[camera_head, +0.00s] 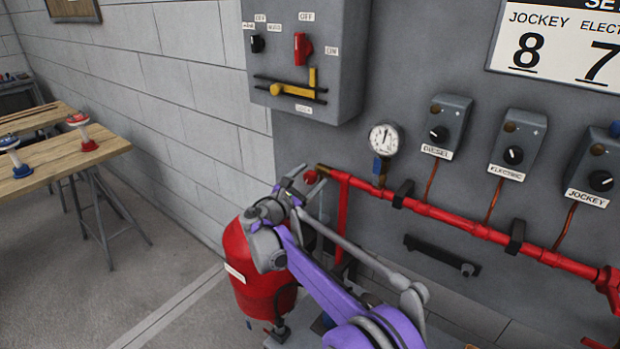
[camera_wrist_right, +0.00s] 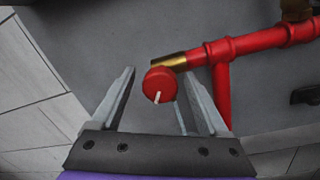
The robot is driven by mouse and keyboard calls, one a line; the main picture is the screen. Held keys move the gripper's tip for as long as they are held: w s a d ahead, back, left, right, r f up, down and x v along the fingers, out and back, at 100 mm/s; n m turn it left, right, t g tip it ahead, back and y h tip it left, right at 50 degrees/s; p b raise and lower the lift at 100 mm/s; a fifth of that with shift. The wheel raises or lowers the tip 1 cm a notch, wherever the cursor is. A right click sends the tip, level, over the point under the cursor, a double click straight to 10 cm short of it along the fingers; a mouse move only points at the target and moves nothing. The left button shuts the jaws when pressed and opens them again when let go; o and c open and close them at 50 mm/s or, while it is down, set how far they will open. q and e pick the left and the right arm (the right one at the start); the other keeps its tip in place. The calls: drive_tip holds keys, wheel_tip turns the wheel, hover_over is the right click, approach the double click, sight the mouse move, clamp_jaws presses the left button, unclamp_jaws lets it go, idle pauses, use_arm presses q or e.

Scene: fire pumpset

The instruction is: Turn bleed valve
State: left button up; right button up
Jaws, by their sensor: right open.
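The bleed valve has a round red knob (camera_wrist_right: 159,85) with a pale pin or stripe on its face. It sits by the brass end (camera_wrist_right: 170,63) of the red pipe (camera_wrist_right: 245,45). In the right wrist view the knob is between the two spread fingers of my right gripper (camera_wrist_right: 160,98), with gaps on both sides. In the head view my right gripper (camera_head: 297,184) is at the left end of the red pipe (camera_head: 450,219), and the knob (camera_head: 311,177) is partly hidden by it. My left gripper is not in view.
A pressure gauge (camera_head: 384,140) stands above the pipe. A red tank (camera_head: 245,262) is below my right gripper. A grey control box (camera_head: 345,75) hangs above on the panel. Diesel, electric and jockey switch boxes are at right. Wooden tables (camera_head: 90,151) stand at left.

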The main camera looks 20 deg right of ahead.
drive_tip(key=b+v, duration=0.1)
drive_tip(key=v, duration=0.9)
drive_tip(key=shift+s+a, duration=0.3)
drive_tip(key=s+d+f+m+g+y+p, duration=0.1)
drive_tip(key=s+d+f+m+g+y, duration=0.2)
drive_tip(key=s+d+m, duration=0.45)
drive_tip(key=s+d+f+m+g+y, duration=0.2)
drive_tip(key=s+d+f+g, duration=0.15)
drive_tip(key=s, duration=0.75)
drive_tip(key=s+a+f+m+y, duration=0.2)
drive_tip(key=s+f+m+y, duration=0.1)
drive_tip(key=s, duration=0.4)
drive_tip(key=s+a+f+m+y+p, duration=0.1)
drive_tip(key=s+f+m+y, duration=0.1)
drive_tip(key=s+f+m, duration=0.2)
drive_tip(key=s+a+f+m+y, duration=0.2)
drive_tip(key=s+m, duration=0.3)
drive_tip(key=s, duration=0.4)
drive_tip(key=shift+s+a+f+y+p, duration=0.3)
drive_tip(key=shift+f+y+p, duration=0.05)
drive_tip(key=shift+f+y, duration=0.4)
